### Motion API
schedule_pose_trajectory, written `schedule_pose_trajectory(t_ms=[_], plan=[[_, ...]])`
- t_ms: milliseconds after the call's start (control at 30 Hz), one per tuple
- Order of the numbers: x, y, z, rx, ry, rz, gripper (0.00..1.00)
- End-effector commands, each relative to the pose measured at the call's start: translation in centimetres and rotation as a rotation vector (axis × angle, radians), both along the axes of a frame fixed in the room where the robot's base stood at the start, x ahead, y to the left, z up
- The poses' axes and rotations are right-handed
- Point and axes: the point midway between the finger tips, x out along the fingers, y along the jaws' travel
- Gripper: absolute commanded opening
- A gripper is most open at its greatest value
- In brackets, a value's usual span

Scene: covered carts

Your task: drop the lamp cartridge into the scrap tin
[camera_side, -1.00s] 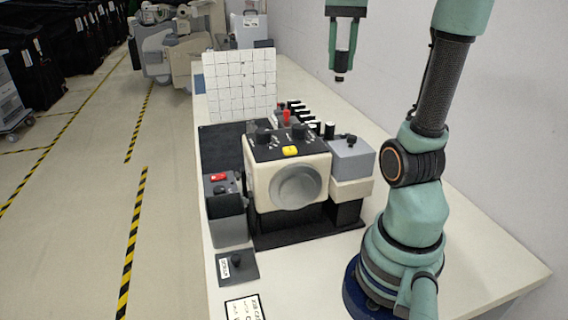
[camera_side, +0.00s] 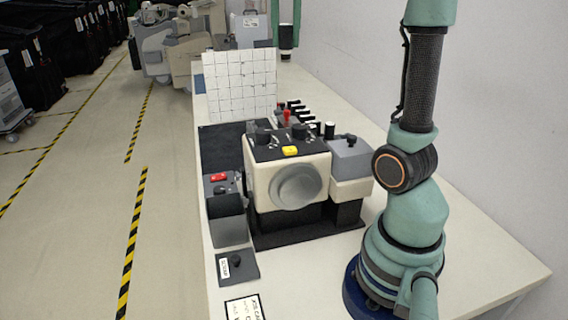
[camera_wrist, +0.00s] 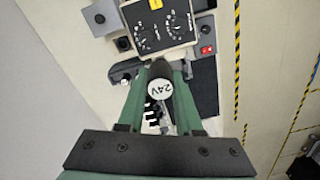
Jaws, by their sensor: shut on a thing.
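My gripper (camera_side: 287,45) is high above the far part of the bench in the side view. It is shut on the lamp cartridge (camera_side: 286,36), a dark cylinder hanging upright between the fingers. A grey open-topped bin (camera_side: 228,230), which looks like the scrap tin, stands at the left bench edge, far below and nearer the camera. A flat grey lid with a black knob (camera_side: 237,266) lies in front of it; its label is too small to read surely.
A cream machine (camera_side: 290,180) with dials and a yellow part stands right of the bin. Beside it is a grey knobbed box (camera_side: 350,155). A red switch (camera_side: 219,177) is behind the bin. A white gridded panel (camera_side: 240,85) stands farther back.

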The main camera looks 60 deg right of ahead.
Motion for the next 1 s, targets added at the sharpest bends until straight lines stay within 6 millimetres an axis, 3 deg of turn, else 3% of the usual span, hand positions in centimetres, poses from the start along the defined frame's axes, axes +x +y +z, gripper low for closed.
schedule_pose_trajectory(t_ms=[33, 200, 533, 767, 1000], plan=[[1.4, 1.9, 0.0, 0.000, 0.000, 0.013, 0.00], [4.4, 6.8, -0.1, 0.000, 0.000, 0.010, 0.00], [7.0, 14.2, -0.2, 0.000, 0.000, 0.006, 0.00], [6.8, 14.1, -3.3, 0.000, 0.002, -0.001, 0.00], [6.8, 14.0, -9.0, 0.000, 0.005, -0.001, 0.00]])
